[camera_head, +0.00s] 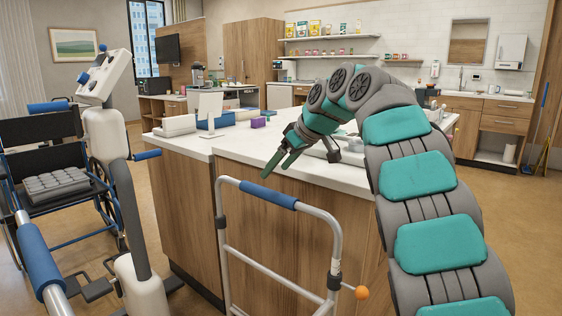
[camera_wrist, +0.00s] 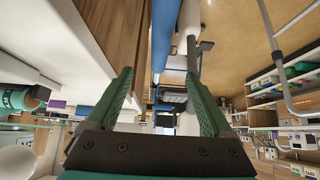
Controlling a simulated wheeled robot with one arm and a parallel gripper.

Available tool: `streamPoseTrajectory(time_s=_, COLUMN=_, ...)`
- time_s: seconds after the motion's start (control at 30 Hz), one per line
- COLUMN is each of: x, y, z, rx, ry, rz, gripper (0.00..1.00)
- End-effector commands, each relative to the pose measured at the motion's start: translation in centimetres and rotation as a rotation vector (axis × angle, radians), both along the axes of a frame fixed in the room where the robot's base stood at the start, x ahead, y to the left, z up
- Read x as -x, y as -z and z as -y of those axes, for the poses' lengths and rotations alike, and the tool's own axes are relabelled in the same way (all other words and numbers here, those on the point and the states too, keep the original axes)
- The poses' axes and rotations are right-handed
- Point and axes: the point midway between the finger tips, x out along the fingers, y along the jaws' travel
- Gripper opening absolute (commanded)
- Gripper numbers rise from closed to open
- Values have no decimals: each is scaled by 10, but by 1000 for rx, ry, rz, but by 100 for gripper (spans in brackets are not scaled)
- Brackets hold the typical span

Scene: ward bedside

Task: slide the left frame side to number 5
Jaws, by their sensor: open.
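A grey metal tube frame (camera_head: 223,240) with a blue grip (camera_head: 268,193) on its top bar stands in front of the counter in the head view. It has black collars and an orange knob (camera_head: 361,292) low on its right leg. No number scale is readable on it, and I cannot tell whether it is the left side. My gripper (camera_head: 279,166) is open and empty, pointing down-left, above the blue grip and apart from it in the picture. In the wrist view the open fingers (camera_wrist: 160,74) show with a blue bar (camera_wrist: 164,36) beyond, between them.
A white-and-grey column (camera_head: 107,135) and another blue grip (camera_head: 42,262) stand at left, before a wheelchair (camera_head: 45,135). The wooden counter (camera_head: 178,205) is close behind the frame.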

Motion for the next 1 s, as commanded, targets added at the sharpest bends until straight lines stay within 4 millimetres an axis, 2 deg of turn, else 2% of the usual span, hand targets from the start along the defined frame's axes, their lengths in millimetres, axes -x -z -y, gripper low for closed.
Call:
streamPoseTrajectory(time_s=0.03, x=0, y=12, z=0, rx=2, ry=1, rz=-1, gripper=85)
streamPoseTrajectory(time_s=0.4, x=-5, y=60, z=-5, rx=1, ry=3, rz=0, gripper=85)
streamPoseTrajectory(time_s=0.6, x=-16, y=79, z=-21, rx=-1, ry=0, rz=1, gripper=85)
streamPoseTrajectory(time_s=0.8, x=-24, y=89, z=-30, rx=-1, ry=0, rz=5, gripper=85)
streamPoseTrajectory(time_s=1.0, x=-25, y=91, z=-31, rx=0, ry=2, rz=5, gripper=85)
